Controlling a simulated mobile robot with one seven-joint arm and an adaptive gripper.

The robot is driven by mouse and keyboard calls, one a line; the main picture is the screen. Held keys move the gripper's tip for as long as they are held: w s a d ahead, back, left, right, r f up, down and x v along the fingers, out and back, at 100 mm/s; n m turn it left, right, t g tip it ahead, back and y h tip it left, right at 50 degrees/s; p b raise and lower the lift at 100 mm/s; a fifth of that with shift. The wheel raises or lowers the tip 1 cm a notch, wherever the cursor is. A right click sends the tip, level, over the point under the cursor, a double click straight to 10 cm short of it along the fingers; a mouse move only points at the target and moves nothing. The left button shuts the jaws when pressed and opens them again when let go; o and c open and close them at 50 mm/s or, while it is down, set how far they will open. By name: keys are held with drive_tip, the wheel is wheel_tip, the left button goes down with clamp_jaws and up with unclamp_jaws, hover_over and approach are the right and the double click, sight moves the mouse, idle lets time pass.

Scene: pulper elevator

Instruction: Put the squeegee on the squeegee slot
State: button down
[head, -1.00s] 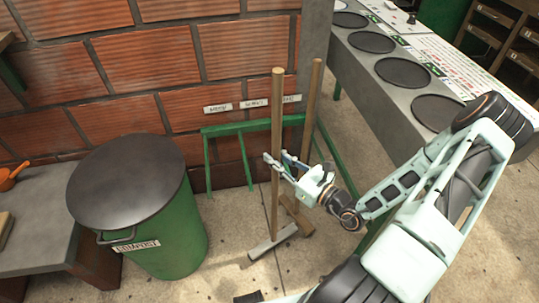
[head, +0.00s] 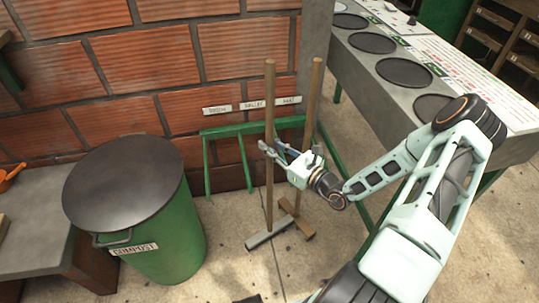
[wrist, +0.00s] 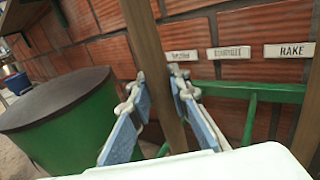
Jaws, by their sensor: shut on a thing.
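The squeegee (head: 269,100) is a long wooden pole with a flat grey head (head: 268,234) low at the floor. It stands nearly upright in front of the green rack (head: 222,131). My gripper (head: 273,151) is shut on the pole at about mid-height. In the wrist view the pole (wrist: 155,60) runs between the two fingers of my gripper (wrist: 160,92). Three wall labels hang above the rack; the middle one (wrist: 229,52) seems to read squeegee, and the pole stands just right of it in the head view. The slot itself is not clear.
A second wooden pole (head: 315,95) with a wooden head (head: 299,226) stands close to the right of the squeegee. A green compost bin (head: 185,225) with a dark lid is left of the rack. A counter with round dark plates (head: 405,73) is at the right.

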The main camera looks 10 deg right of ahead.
drive_tip(key=f+b, duration=0.1)
drive_tip(key=f, duration=0.3)
drive_tip(key=shift+w+f+b, duration=0.1)
drive_tip(key=shift+w+b, duration=0.1)
drive_tip(key=shift+b, duration=0.15)
drive_tip(key=shift+f, duration=0.15)
drive_tip(key=c, duration=1.8)
unclamp_jaws()
